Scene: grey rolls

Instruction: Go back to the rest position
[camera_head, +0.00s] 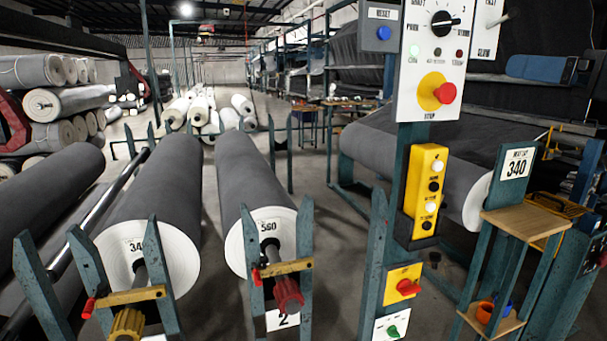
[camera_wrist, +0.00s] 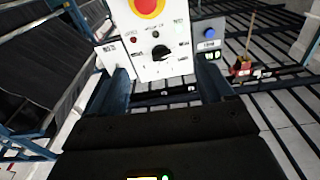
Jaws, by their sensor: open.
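My gripper (camera_wrist: 161,68) shows in the wrist view with its two dark blue fingers apart and nothing held between them. Beyond the fingers is a white control panel (camera_wrist: 145,38), seen upside down, with a black knob and a red stop button on yellow. The same panel (camera_head: 417,75) stands upright at the upper right of the head view. I cannot tell whether the fingers touch the panel. I do not make out my gripper in the head view.
Two grey rolls (camera_head: 161,188) (camera_head: 252,175) lie in teal stands at front left. A yellow button box (camera_head: 426,190) hangs on the post below the panel. A wooden shelf (camera_head: 526,222) stands at right. Stacked rolls (camera_head: 75,102) fill the far left. Grey floor shows between the stands.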

